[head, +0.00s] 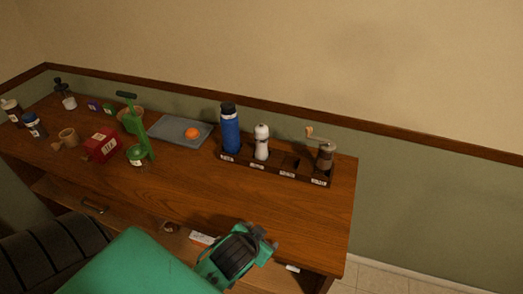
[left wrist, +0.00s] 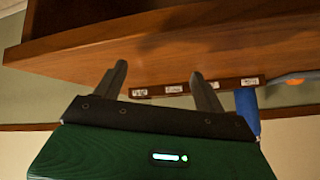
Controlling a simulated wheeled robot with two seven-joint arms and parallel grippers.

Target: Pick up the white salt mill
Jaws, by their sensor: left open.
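The white salt mill (head: 261,142) stands upright in the dark wooden rack (head: 274,172), in the compartment right of the blue bottle (head: 230,132). My left gripper (head: 264,240) is in front of the table's front edge, well short of the mill and apart from it. In the left wrist view its two fingers (left wrist: 158,72) are spread with nothing between them. That view appears upside down; the rack's labelled front (left wrist: 196,87) and part of the blue bottle (left wrist: 246,108) show there. I cannot make out the mill in it. My right gripper is not in view.
A brown crank grinder (head: 325,155) stands at the rack's right end. Left of the rack lies a grey tray (head: 165,131) with an orange (head: 191,133). A green upright tool (head: 139,125), a red box (head: 101,145) and jars crowd the left. The tabletop before the rack is clear.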

